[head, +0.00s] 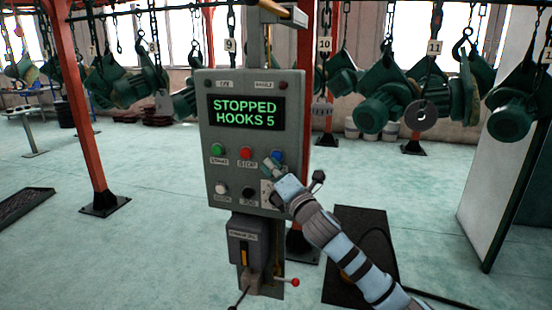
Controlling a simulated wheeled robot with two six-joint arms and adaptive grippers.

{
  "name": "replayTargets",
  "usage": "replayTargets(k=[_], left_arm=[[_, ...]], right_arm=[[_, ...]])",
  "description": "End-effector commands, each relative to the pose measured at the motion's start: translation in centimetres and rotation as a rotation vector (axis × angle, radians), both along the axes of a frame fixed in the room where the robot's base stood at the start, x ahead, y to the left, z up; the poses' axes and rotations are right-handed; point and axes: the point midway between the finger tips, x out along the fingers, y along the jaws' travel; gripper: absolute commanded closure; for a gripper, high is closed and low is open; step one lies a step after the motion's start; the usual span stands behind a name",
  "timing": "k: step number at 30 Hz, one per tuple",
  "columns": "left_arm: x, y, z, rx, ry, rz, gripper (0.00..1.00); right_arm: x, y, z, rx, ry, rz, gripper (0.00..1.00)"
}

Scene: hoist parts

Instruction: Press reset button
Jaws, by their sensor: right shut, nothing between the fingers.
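A grey control panel (208,128) stands upright in the middle of the head view. Its screen (246,112) reads "STOPPED HOOKS 5" in green. Below the screen are a green button (218,149), a red button (246,153) and a blue button (277,156). A white button (221,187) and a black button (248,192) sit lower. The blue button's label is hidden behind my right gripper (270,165), which is shut and empty. Its tips are just below and left of the blue button; I cannot tell whether they touch the panel. My left gripper is not in view.
A smaller grey box with a lever (243,255) is below the panel, with a red-knobbed rod (294,282) beside it. Green hoists (385,105) hang from chains behind. Red posts (86,120) stand at the left and behind the panel. The floor at left is mostly clear.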

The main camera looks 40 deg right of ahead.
Motion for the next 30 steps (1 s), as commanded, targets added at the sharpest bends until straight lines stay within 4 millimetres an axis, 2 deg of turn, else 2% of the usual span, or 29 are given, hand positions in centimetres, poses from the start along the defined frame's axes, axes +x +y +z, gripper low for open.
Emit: replayTargets(k=[15,30], left_arm=[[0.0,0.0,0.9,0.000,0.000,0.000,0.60],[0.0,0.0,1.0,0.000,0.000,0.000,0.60]], right_arm=[[0.5,-0.7,0.1,0.001,0.001,0.000,1.00],[0.6,-0.8,0.1,0.000,0.000,0.000,1.00]])
